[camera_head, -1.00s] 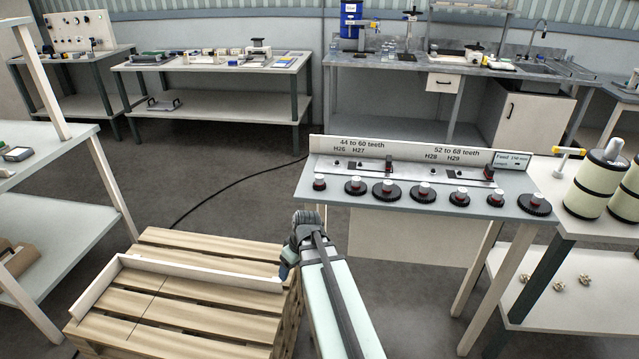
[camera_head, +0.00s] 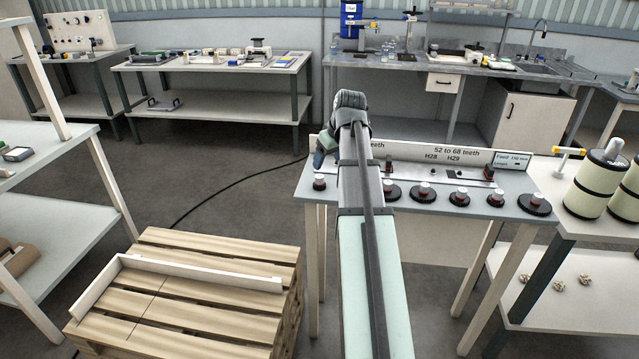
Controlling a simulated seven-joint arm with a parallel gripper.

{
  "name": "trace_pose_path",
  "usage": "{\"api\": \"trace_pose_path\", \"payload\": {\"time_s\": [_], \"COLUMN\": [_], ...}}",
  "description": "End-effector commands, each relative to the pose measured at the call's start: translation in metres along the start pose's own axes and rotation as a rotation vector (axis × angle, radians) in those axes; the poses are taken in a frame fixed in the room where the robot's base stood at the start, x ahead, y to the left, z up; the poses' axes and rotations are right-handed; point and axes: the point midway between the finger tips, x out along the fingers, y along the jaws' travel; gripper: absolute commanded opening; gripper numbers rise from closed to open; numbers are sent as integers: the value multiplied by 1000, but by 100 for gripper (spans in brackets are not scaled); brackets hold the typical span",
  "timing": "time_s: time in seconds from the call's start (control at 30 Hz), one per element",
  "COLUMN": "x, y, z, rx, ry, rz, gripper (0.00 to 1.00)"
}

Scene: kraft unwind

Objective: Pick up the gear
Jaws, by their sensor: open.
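A small one (camera_head: 319,183) is at the left end and others (camera_head: 423,193), (camera_head: 460,197), (camera_head: 495,198) run to the right. A larger gear (camera_head: 534,204) is at the right end. Which gear the task means cannot be told. My arm covers the left middle of the row. My gripper (camera_head: 321,158) is partly visible beside my wrist, above the left end of the bench. It is open; its fingertips are not clearly seen.
A white sign board (camera_head: 460,153) stands along the bench's back, partly hidden by my arm. A wooden pallet (camera_head: 200,310) is on the floor at lower left. White rolls (camera_head: 594,183) stand on a table at right. A cable (camera_head: 235,187) crosses the floor.

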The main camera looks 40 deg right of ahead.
Motion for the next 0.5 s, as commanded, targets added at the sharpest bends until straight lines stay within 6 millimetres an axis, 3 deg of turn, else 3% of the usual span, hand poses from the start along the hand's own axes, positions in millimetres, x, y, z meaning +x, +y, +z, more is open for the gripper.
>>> {"api": "trace_pose_path", "payload": {"time_s": [0.1,0.2,0.5], "x": [-13,-12,30], "y": [10,11,11], "z": [-10,-10,-9], "rx": [40,55,55], "ry": [-11,-16,-18], "rz": [6,7,7], "gripper": [72,72,72]}}
